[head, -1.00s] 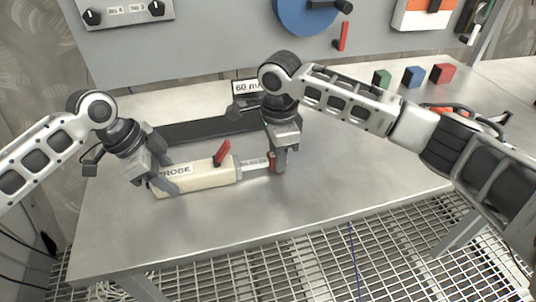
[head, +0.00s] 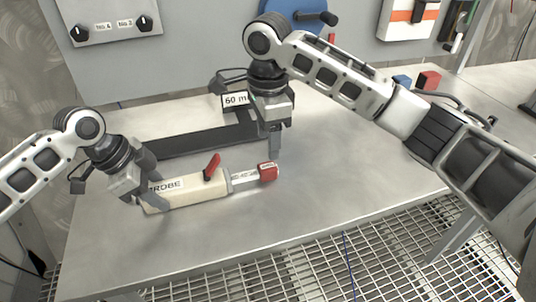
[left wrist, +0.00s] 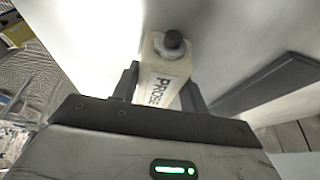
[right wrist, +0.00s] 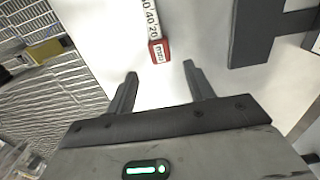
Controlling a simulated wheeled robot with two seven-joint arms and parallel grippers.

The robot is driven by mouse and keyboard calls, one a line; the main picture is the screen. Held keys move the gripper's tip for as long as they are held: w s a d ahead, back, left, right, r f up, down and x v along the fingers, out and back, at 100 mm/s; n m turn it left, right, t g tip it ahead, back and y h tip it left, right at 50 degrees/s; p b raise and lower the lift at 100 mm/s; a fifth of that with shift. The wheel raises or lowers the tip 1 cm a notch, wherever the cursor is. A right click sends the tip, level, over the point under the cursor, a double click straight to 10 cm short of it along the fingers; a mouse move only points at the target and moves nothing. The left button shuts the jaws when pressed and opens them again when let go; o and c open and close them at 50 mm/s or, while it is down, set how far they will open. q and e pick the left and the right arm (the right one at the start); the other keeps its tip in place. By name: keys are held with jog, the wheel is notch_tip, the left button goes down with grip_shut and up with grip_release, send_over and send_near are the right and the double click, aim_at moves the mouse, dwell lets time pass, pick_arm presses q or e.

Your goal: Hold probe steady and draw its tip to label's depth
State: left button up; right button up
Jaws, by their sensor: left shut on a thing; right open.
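The cream probe (head: 203,192) lies on the steel table, with a PROBE label and a raised red lever (head: 212,167). A graduated slide (head: 244,180) sticks out of its right end and carries a red tip (head: 268,172). In the right wrist view the slide's scale and red tip (right wrist: 159,51) lie beyond my fingertips. My left gripper (head: 150,184) is shut on the probe's left end, also seen in the left wrist view (left wrist: 166,84). My right gripper (head: 273,140) is open and empty, above and behind the red tip. The label (head: 236,99) reads "60 m", its end hidden.
A dark bar (head: 190,142) lies behind the probe. A blue block (head: 402,81) and a red block (head: 429,80) stand at the back right. A grey panel with knobs (head: 112,27) rises behind the table. The table's front right is clear.

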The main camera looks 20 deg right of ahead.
notch_tip(320, 180, up, 4)
jog(key=shift+f, duration=0.1)
dwell(0.4)
pick_arm(q)
jog(key=o, duration=1.2)
jog(key=shift+c, duration=0.2)
